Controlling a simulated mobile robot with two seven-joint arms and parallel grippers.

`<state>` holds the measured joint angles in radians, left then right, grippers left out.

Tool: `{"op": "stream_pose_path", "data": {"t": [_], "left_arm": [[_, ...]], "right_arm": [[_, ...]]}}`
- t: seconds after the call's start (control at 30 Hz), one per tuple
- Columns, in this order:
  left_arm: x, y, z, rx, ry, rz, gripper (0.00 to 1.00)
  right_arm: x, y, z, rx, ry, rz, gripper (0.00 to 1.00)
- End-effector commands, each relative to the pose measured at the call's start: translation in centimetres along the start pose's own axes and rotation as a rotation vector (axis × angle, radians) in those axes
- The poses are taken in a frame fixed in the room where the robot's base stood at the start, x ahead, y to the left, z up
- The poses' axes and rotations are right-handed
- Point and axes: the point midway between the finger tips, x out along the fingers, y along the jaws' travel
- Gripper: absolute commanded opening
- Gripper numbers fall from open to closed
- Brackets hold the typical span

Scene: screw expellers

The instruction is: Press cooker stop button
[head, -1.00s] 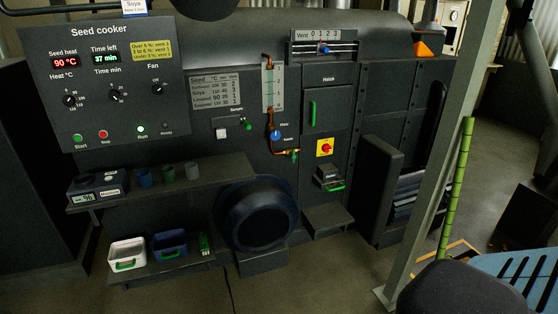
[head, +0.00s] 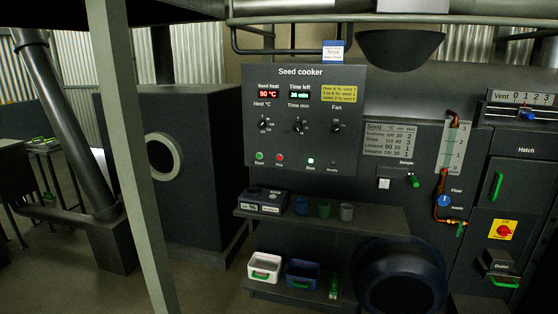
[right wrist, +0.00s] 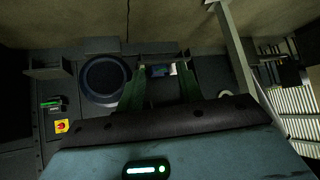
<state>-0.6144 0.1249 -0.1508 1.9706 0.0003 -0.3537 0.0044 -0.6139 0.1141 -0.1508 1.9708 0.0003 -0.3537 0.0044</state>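The seed cooker's control panel (head: 304,115) is in the middle of the head view. Its red Stop button (head: 279,158) is at the lower left of the panel, between the green Start button (head: 259,156) and the lit Run lamp (head: 310,161). The displays read 90 °C and 36 min. My right gripper (right wrist: 160,75) shows in the right wrist view with its two green fingers apart and nothing between them. It is away from the panel; the Stop button cannot be made out in that view. No gripper shows in the head view.
A shelf (head: 370,222) with a meter box (head: 262,202) and small cups juts out below the panel. White (head: 264,268) and blue (head: 302,274) bins sit lower. A slanted post (head: 135,170) stands left. A red emergency knob (head: 503,230) is at the right.

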Motion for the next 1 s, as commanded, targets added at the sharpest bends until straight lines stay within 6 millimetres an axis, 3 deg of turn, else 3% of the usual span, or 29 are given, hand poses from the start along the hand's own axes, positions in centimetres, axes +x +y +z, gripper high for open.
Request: {"op": "stream_pose_path", "data": {"t": [0.1, 0.4, 1.0], "left_arm": [[0.0, -0.04, 0.02, 0.002, 0.0, 0.0, 0.36], [0.0, -0.01, 0.01, 0.001, 0.0, 0.0, 0.36], [0.06, 0.31, -0.1, -0.013, 0.002, -0.001, 0.36]], "right_arm": [[0.0, 0.0, 0.0, 0.0, 0.0, 0.0, 0.36], [-0.01, 0.05, 0.02, -0.002, 0.0, 0.0, 0.0], [-0.05, 0.27, 0.1, -0.012, -0.002, 0.0, 0.0]]}}
